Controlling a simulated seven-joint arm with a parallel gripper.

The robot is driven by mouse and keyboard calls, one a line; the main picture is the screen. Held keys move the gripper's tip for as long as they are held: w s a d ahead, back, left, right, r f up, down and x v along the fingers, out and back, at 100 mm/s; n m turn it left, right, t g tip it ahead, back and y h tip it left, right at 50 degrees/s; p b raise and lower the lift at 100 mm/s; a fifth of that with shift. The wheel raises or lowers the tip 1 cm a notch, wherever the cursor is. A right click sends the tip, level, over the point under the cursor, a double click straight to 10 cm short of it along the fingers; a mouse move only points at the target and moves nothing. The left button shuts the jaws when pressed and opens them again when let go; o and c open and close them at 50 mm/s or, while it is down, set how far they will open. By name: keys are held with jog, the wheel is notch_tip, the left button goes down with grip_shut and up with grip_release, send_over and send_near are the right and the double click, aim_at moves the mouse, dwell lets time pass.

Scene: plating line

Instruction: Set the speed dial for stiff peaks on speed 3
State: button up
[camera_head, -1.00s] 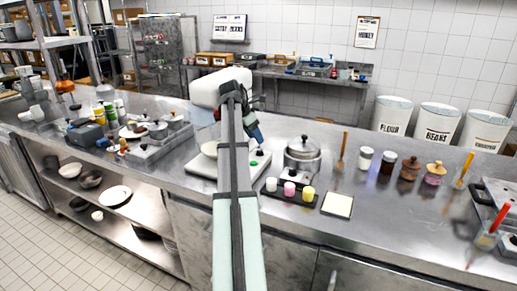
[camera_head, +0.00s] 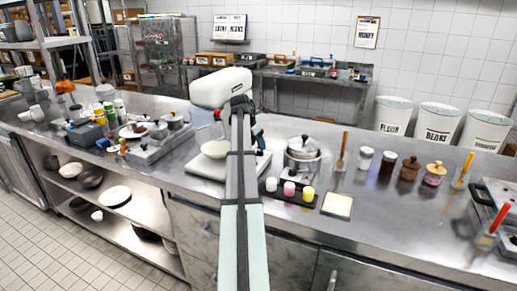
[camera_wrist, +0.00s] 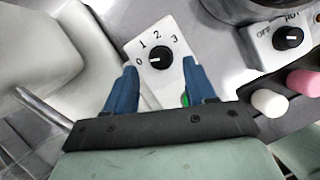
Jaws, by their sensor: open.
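The speed dial (camera_wrist: 160,57) is a round black knob on a white plate, with 0, 1, 2 and 3 printed around it in the wrist view. Its white mark points left, toward the 0. My gripper (camera_wrist: 159,85) is open, its two blue fingers apart on either side of the plate's near part, just below the knob in the picture. Nothing is between the fingers. The white mixer (camera_head: 222,87) stands on the counter in the head view with a pale bowl (camera_head: 215,149). My arm hides the dial there.
A green button (camera_wrist: 186,99) shows beside the right finger. A second black knob (camera_wrist: 288,38) marked OFF sits on the hot plate to the right, near white and pink pots (camera_wrist: 270,102). A lidded pot (camera_head: 302,153) stands right of the mixer.

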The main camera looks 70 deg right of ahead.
aim_at(258, 151)
jog(key=shift+x, duration=1.65)
grip_shut()
jog(key=shift+w+m+g, duration=0.15)
jog(key=shift+m+g, duration=0.15)
jog(key=shift+m, duration=0.6)
jog(key=shift+m+y, duration=0.4)
jog(key=shift+m, duration=0.3)
grip_release()
